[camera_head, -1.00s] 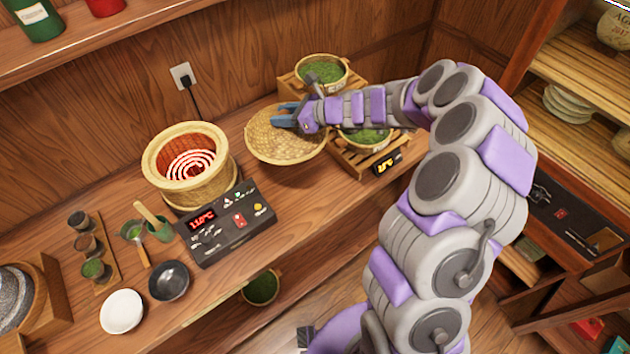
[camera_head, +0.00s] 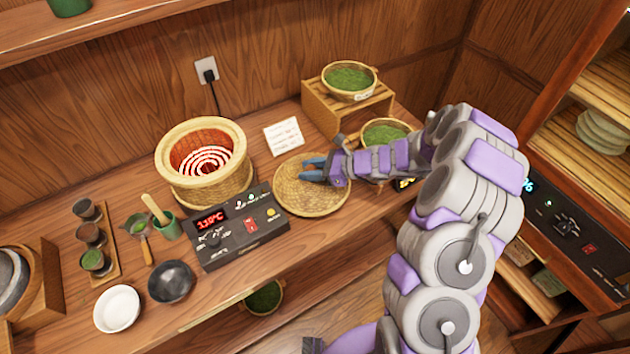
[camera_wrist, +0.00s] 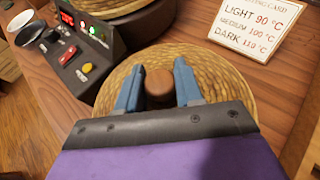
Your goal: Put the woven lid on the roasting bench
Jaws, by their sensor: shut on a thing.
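The woven lid (camera_head: 308,202) is round and straw-coloured. In the head view it is over the roasting bench (camera_head: 345,245), right of the control box. My gripper (camera_head: 314,170) reaches it from the right. In the wrist view my gripper (camera_wrist: 159,84) has its blue fingers on either side of the lid's brown wooden knob (camera_wrist: 159,80) and is shut on it. The woven lid (camera_wrist: 226,88) looks level. I cannot tell whether its underside touches the bench top.
The woven roaster (camera_head: 205,180) with a glowing coil stands left of the lid, behind the control box (camera_head: 235,232). A white card (camera_head: 283,137) lies behind the lid. Baskets of green leaves (camera_head: 349,78) stand to the right. Bowls and cups are at the left.

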